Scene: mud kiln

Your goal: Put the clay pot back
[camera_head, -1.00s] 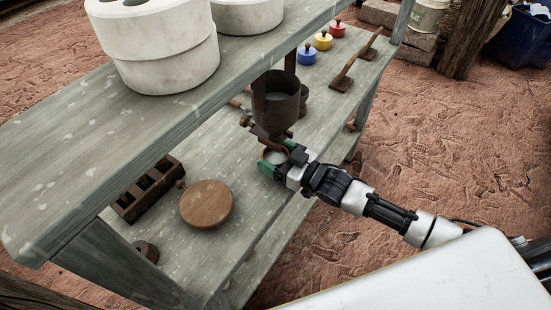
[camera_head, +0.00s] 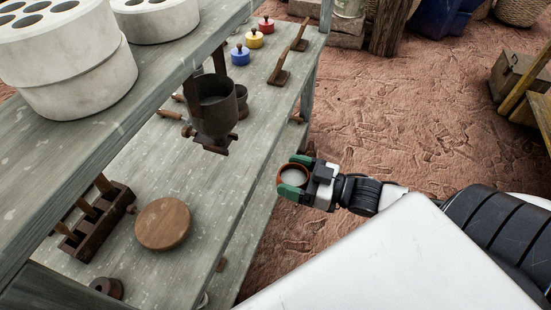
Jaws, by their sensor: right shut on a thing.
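The clay pot (camera_head: 293,173) is small and round, with an orange-brown rim and a pale inside. My right gripper (camera_head: 292,176) is shut on it, with green-tipped fingers on either side. The pot looks upright and shows at the right edge of the lower wooden shelf (camera_head: 215,185); its height above the shelf cannot be told. The gripper covers part of its side. My left gripper is not in view.
A dark metal vessel (camera_head: 215,110) with a handle stands on the lower shelf. A round wooden disc (camera_head: 163,224) and a wooden rack (camera_head: 95,222) are nearer. Lidded pots in blue (camera_head: 240,56), yellow (camera_head: 254,38) and red (camera_head: 266,25) stand farther back. Bare shelf lies between.

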